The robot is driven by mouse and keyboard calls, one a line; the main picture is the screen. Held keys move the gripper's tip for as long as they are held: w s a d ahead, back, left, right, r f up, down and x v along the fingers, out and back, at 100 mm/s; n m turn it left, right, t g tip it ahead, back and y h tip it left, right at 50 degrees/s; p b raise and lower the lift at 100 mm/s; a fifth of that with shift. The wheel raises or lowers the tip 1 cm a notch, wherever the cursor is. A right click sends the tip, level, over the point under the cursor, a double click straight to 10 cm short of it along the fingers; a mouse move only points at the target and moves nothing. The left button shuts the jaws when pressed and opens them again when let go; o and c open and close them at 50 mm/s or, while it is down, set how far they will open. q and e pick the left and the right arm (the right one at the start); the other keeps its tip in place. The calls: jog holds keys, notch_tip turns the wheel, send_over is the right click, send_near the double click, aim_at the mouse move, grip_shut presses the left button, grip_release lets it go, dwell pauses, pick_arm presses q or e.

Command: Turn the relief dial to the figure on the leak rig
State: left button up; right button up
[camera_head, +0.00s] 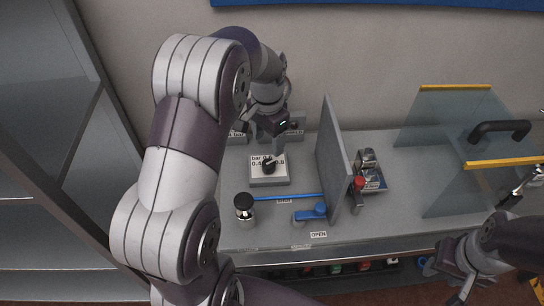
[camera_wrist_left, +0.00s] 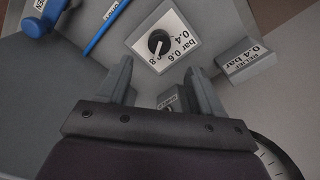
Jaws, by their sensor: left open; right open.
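The relief dial is a black knob (camera_head: 268,166) on a grey box with a white plate marked bar, 0.4, 0.6 and 0.8. In the left wrist view the knob (camera_wrist_left: 158,42) shows a pale mark that seems to point toward 0.8, but it is small. A grey sign block (camera_wrist_left: 248,60) beside it reads RELIEF 0.4 bar. My left gripper (camera_head: 272,136) is open behind and above the dial. In the wrist view its fingers (camera_wrist_left: 160,75) are apart and empty, with the knob beyond them. My right gripper (camera_head: 452,275) is open and empty at the lower right, near the bench's front edge.
A grey upright panel (camera_head: 334,155) stands right of the dial. Near it are a blue lever (camera_head: 311,215), a blue rod (camera_head: 290,197), a black-capped post (camera_head: 244,208) and a red-topped valve (camera_head: 358,188). A clear guard (camera_head: 440,150) with a black handle stands farther right.

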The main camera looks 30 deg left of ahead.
aim_at(268, 163)
pick_arm(q)
notch_tip(268, 163, down, 9)
jog(key=shift+r+p, duration=0.2)
jog(key=shift+p, duration=0.3)
jog(key=shift+s+f, duration=0.1)
jog(key=shift+f, duration=0.1)
jog(key=c, duration=1.1)
